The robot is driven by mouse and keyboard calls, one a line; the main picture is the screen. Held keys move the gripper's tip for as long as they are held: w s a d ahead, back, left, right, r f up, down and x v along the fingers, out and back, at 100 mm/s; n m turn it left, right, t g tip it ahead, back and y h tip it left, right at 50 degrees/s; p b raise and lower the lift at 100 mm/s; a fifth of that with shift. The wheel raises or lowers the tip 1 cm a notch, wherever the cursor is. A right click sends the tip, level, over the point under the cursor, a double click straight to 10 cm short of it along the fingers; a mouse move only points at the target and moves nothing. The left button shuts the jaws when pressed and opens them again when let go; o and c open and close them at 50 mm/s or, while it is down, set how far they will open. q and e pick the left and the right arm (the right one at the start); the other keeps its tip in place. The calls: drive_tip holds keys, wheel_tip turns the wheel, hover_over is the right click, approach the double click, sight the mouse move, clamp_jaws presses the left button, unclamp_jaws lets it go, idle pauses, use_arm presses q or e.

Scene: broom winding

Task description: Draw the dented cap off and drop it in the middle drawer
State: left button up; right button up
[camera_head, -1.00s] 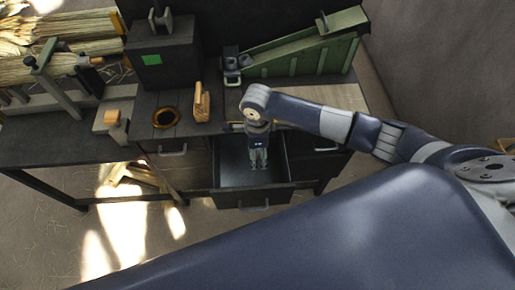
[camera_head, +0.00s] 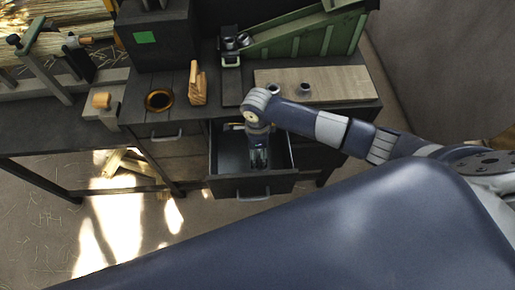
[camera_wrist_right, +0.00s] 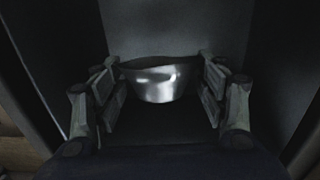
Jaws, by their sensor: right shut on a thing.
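My right gripper (camera_head: 259,160) points down into the open middle drawer (camera_head: 252,187) of the dark bench. In the right wrist view the gripper (camera_wrist_right: 160,88) is shut on a shiny silver cap (camera_wrist_right: 158,85), with a finger pad on each side of it. The cap is round and narrows downward; I cannot make out a dent for sure. The drawer's grey walls surround the gripper. I cannot tell whether the cap touches the drawer floor. In the head view the cap is hidden by the gripper. My left gripper is not in view.
A wooden board (camera_head: 335,84) with two small dark round pieces lies on the bench. A green sloped rack (camera_head: 305,42), a dark box with a green square (camera_head: 157,40), a wooden block (camera_head: 198,84) and a copper-coloured ring (camera_head: 159,101) stand nearby.

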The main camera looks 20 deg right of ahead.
drive_tip(key=shift+f+b, duration=2.55)
drive_tip(key=shift+f, duration=1.15)
drive_tip(key=o, duration=1)
drive_tip(key=shift+o, duration=1.1)
drive_tip(key=shift+r, duration=0.1)
drive_tip(key=shift+r+p, duration=2.35)
drive_tip(key=shift+r, duration=0.6)
